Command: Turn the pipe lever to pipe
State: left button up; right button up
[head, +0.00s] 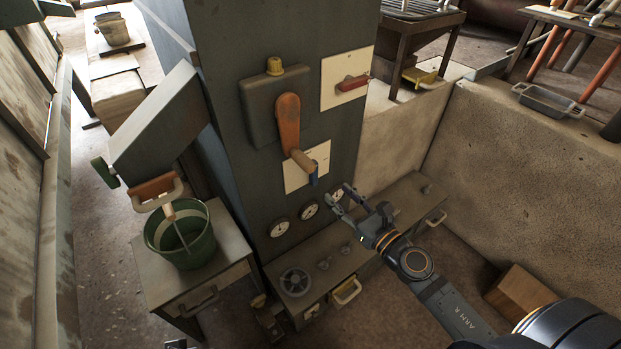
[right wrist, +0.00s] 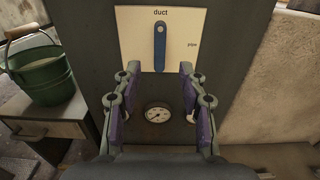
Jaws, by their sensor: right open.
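The pipe lever is a blue handle (right wrist: 160,47) on a cream plate (right wrist: 196,25). It points straight up at the word "duct"; the word "pipe" stands at the plate's right side. In the head view the blue lever (head: 314,175) shows partly behind a large orange lever's grip, on its plate (head: 293,178) on the dark cabinet. My right gripper (head: 342,194) is open and empty, to the right of and below the lever in the head view. In the right wrist view its fingertips (right wrist: 160,72) appear either side of the lever's lower end, not touching it. My left gripper is out of view.
The large orange lever (head: 288,122) juts out above the plate. A red-handled switch (head: 352,83) is up to the right. Round gauges (head: 309,210) sit below. A green bucket (head: 180,240) stands on a side cabinet at left. A low bench (head: 390,212) runs along the cabinet's foot.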

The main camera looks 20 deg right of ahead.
aim_at(316, 173)
jog(key=p+x, duration=0.2)
jog(key=x, duration=0.7)
jog(key=shift+w+a, duration=0.2)
jog(key=shift+w, duration=0.3)
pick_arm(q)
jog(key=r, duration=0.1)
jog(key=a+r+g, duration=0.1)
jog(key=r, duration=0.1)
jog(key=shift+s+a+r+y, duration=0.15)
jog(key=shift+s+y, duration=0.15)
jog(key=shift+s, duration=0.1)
pick_arm(e)
jog(key=shift+c, duration=0.3)
grip_shut()
